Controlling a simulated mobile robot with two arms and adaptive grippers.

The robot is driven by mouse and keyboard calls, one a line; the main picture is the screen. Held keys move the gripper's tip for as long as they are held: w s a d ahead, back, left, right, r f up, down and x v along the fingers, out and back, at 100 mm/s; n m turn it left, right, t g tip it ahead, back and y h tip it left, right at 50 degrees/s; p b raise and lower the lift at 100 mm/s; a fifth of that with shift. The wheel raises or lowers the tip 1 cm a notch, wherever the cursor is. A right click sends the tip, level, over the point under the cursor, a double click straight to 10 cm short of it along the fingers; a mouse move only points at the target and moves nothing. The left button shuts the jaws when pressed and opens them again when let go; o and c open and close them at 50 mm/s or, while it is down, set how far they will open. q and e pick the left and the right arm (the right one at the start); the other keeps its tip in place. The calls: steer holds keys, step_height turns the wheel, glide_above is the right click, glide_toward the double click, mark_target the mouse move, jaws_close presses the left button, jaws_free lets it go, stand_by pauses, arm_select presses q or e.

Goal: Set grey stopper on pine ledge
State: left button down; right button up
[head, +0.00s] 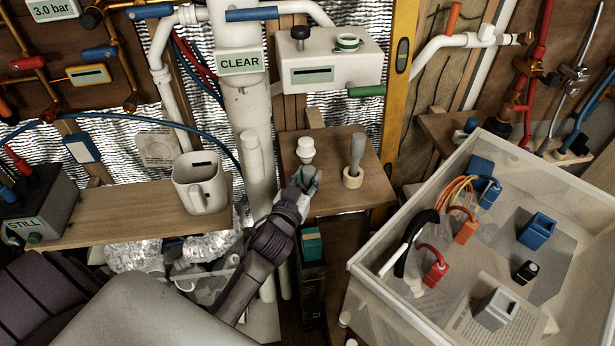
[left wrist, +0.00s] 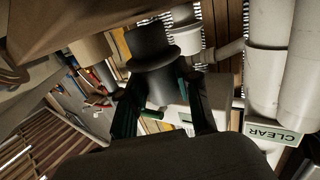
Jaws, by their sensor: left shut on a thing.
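My left gripper (head: 305,182) is shut on the grey stopper (head: 310,172), over the near left part of a brown wooden shelf (head: 331,205). The left wrist view shows the stopper (left wrist: 152,44) as a dark grey, brimmed, hat-like piece between the two fingers (left wrist: 163,100). I cannot tell whether it touches the shelf. A second, lighter wooden ledge (head: 110,222) runs along the left, beside the white pipe. The pictures do not settle which of the two is the pine ledge. My right gripper is not in view.
On the brown shelf, a white knobbed fitting (head: 306,151) stands just behind my gripper, and a grey-handled tool (head: 356,152) stands in a tan cup (head: 352,179). A white mug (head: 199,184) is on the left ledge. A large clear-walled bin (head: 385,303) is at right.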

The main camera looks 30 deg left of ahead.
arm_select(q)
steer(key=shift+f+b, duration=0.4)
steer(key=shift+f, duration=0.1)
steer(key=c, duration=0.7)
jaws_free()
steer(key=s, duration=0.4)
steer(key=s+d, duration=0.1)
steer(key=s, duration=0.3)
steer(key=s+r, duration=0.1)
steer(key=s, duration=0.3)
steer(key=shift+d, duration=0.2)
